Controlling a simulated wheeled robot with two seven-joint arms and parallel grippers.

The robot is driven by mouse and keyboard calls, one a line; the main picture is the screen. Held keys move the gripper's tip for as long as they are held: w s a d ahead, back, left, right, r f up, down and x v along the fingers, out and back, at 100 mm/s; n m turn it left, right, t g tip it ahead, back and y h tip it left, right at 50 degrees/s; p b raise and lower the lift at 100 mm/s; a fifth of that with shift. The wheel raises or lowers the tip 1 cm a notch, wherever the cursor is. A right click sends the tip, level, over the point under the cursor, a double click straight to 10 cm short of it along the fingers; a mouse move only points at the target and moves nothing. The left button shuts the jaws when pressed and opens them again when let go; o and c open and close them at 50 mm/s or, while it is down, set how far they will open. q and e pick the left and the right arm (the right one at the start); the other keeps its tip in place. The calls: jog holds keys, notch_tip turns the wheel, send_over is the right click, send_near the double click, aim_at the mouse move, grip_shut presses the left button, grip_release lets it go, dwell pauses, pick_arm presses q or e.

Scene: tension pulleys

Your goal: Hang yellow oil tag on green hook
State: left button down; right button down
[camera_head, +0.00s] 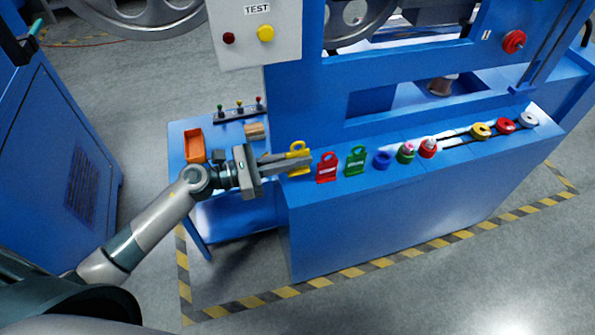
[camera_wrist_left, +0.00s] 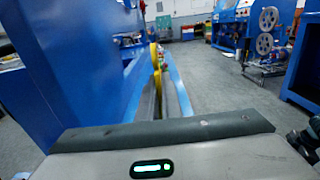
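The yellow oil tag (camera_head: 298,147) stands upright at the left end of the blue machine ledge, its ring at the top. My left gripper (camera_head: 300,160) reaches in from the left, its fingers level with the tag and overlapping it. In the left wrist view the yellow tag (camera_wrist_left: 154,56) shows edge-on, straight ahead in line with the fingers. Whether the fingers are pressed on it cannot be told. The green hook (camera_head: 220,108) is the leftmost of the coloured-tipped hooks on a dark rack on the low blue side table. My right gripper is in neither view.
A red tag (camera_head: 327,168) and a green tag (camera_head: 356,161) stand close to the right of the yellow one. A blue ring (camera_head: 382,160) and several coloured knobs follow along the ledge. An orange bin (camera_head: 194,146) and a wooden block (camera_head: 255,131) are on the side table (camera_head: 180,131).

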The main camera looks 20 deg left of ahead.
aim_at(298, 171)
pick_arm(q)
jog(key=shift+f, duration=0.45)
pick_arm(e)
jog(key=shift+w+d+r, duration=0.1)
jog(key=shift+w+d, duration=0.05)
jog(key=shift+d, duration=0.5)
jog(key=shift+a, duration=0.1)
pick_arm(q)
jog(key=shift+f, duration=0.65)
notch_tip(298, 171, down, 3)
jog(key=shift+f, duration=0.2)
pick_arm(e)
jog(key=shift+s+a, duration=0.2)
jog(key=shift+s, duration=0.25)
pick_arm(q)
jog(key=shift+f+b, duration=0.2)
jog(key=shift+b, duration=0.2)
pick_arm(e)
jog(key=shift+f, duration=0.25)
